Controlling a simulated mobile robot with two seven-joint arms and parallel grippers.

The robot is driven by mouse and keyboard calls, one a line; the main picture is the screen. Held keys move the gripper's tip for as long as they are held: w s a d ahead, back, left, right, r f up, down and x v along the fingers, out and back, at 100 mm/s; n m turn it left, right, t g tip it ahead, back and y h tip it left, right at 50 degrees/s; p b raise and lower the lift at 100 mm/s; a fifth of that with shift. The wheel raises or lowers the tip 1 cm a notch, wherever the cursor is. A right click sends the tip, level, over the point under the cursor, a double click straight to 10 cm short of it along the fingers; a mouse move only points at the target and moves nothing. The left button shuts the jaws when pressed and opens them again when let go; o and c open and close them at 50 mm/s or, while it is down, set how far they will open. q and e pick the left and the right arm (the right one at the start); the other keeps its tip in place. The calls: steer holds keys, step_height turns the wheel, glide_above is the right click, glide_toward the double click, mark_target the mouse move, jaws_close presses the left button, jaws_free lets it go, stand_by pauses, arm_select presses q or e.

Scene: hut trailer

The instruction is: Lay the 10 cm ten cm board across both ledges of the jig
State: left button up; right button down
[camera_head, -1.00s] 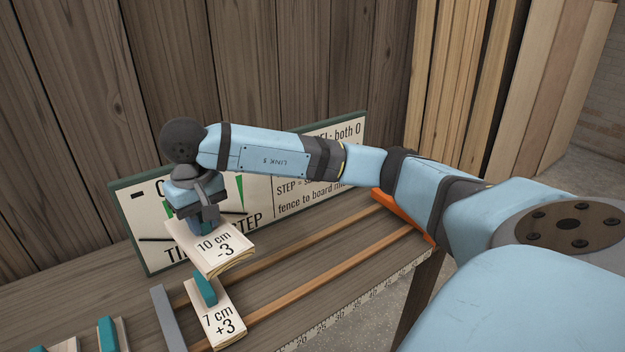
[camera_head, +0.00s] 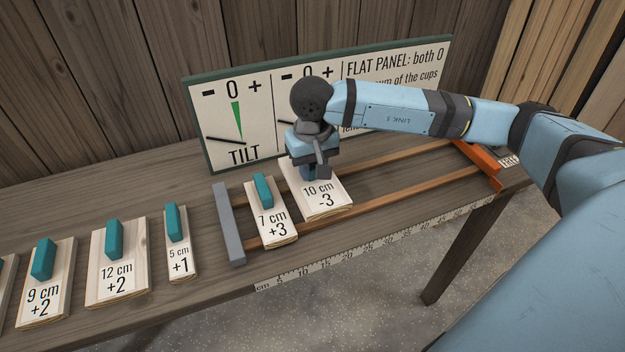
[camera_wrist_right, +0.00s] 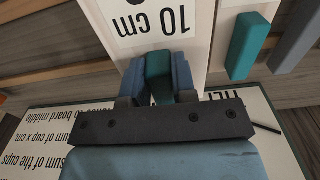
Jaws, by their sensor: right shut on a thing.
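The 10 cm board (camera_head: 322,203), pale wood marked "10 cm -3", is at the jig, spanning its two orange-brown ledges (camera_head: 400,193) just right of the 7 cm board (camera_head: 273,226). I cannot tell whether it rests on the ledges or hovers slightly above. My right gripper (camera_head: 311,171) is above it, shut on its teal handle, which shows between the fingers in the right wrist view (camera_wrist_right: 158,75). The board also shows in the wrist view (camera_wrist_right: 150,25). The 7 cm board, marked "+3", lies across both ledges beside the grey end bar. My left gripper is out of view.
The grey end bar (camera_head: 228,222) closes the jig's left end and an orange stop (camera_head: 478,164) its right end. Boards of 5 cm (camera_head: 181,265), 12 cm (camera_head: 117,285) and 9 cm (camera_head: 45,300) lie left. A tilt sign (camera_head: 230,150) stands behind. The ledges are bare right of the 10 cm board.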

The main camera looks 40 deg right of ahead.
mark_target(312, 183)
steer(key=shift+f, duration=2.25)
steer(key=shift+f, duration=0.25)
steer(key=c, duration=0.9)
jaws_free()
steer(key=shift+r, duration=0.1)
step_height(312, 183, up, 12)
steer(key=shift+r, duration=0.2)
steer(key=shift+f, duration=0.1)
